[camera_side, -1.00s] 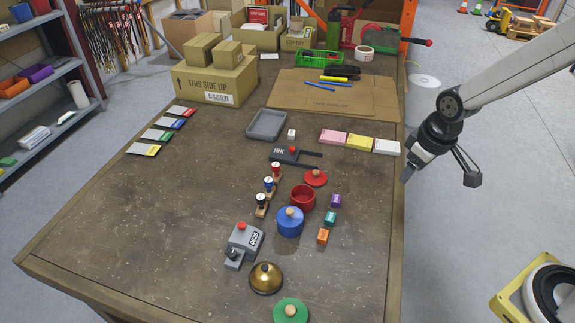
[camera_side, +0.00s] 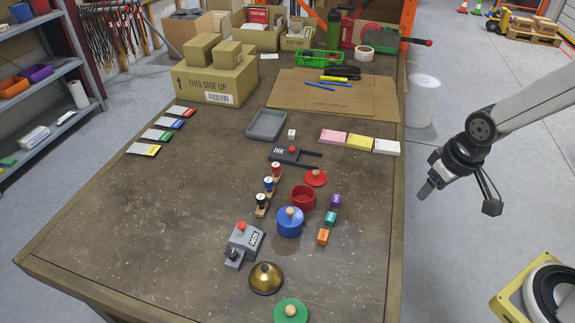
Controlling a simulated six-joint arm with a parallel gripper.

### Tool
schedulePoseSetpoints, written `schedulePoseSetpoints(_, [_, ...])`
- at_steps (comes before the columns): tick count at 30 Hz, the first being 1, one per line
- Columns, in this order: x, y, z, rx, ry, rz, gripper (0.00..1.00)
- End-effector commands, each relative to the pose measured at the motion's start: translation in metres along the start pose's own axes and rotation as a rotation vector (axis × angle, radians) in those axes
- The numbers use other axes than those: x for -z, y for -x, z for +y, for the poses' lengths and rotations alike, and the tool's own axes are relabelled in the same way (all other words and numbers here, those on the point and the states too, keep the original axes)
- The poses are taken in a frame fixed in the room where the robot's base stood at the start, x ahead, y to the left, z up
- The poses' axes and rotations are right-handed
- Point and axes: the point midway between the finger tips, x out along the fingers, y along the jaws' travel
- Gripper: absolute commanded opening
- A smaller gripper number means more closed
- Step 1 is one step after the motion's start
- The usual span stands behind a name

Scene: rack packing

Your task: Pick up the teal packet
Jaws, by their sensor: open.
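The teal packet (camera_side: 330,218) is a small box on the right part of the table. It sits between a purple packet (camera_side: 336,201) and an orange packet (camera_side: 323,236), in a short row. My gripper (camera_side: 458,199) is open and empty. It hangs past the table's right edge, to the right of the packets and apart from them. Nothing hides the teal packet.
Left of the packets stand a blue lidded pot (camera_side: 290,221) and a red pot (camera_side: 303,197). A brass bell (camera_side: 266,278) and a green lid (camera_side: 291,312) are at the front. Pink, yellow and white pads (camera_side: 359,142) lie behind. The left table half is mostly clear.

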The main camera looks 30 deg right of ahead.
Motion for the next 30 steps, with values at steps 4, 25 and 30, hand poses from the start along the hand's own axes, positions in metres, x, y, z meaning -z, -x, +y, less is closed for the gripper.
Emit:
schedulePoseSetpoints(4, [0.0001, 0.0, 0.0, 0.0, 0.0, 0.0, 0.65])
schedulePoseSetpoints(25, [0.0001, -0.0001, -0.0001, 0.001, -0.001, -0.001, 0.91])
schedulePoseSetpoints(30, [-0.0026, -0.0042, -0.0012, 0.012, -0.037, -0.029, 0.91])
